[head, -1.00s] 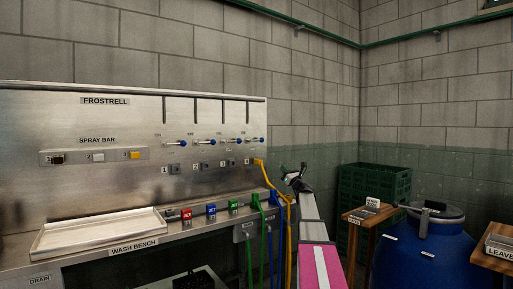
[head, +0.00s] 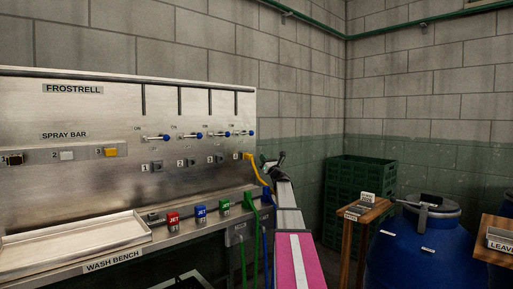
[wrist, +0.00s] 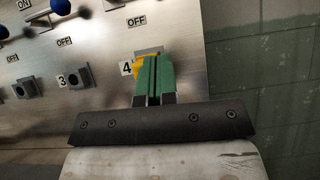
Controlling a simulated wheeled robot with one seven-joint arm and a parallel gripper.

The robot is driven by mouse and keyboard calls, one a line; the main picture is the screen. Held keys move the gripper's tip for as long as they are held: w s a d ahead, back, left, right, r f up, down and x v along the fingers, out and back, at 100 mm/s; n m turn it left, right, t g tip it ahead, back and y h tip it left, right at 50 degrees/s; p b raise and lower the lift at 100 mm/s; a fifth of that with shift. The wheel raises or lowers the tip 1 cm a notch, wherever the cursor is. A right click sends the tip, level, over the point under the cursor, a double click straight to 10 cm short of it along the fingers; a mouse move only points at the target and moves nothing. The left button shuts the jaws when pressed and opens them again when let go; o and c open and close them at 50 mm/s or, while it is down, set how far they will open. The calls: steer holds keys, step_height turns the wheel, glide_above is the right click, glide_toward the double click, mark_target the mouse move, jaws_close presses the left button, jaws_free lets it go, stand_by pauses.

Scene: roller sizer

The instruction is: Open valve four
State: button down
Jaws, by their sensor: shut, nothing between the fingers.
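Valve four (head: 250,132) is the rightmost of the row of levers with blue knobs on the steel panel; its lever lies roughly level in the head view. In the wrist view only a bit of its grey mount (wrist: 113,4) shows at the top edge. The port marked 4 (head: 240,156), below it, holds a yellow hose connector (wrist: 148,62). My gripper (head: 264,160) is shut and empty, its green fingers (wrist: 153,62) together in front of that connector and below the valve's OFF label. I cannot tell whether they touch the connector.
Levers one (head: 156,138), two (head: 192,136) and three (head: 222,134) stand to the left. A yellow hose (head: 259,172) hangs beside my gripper. Green crates (head: 350,195), a small wooden stand (head: 367,212) and a blue drum (head: 415,250) are on the right.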

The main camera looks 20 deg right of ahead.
steer(key=shift+s+d+r+x, duration=0.1)
steer(key=shift+s+r+x, duration=0.25)
steer(key=shift+x, duration=1.75)
steer(key=shift+s+d+r+x, duration=0.15)
steer(key=shift+r+x, duration=0.25)
steer(key=shift+x, duration=1.65)
steer(key=shift+s+r+x, duration=0.25)
steer(key=shift+r+x, duration=0.15)
steer(key=shift+x, duration=1.7)
steer(key=shift+r, duration=0.1)
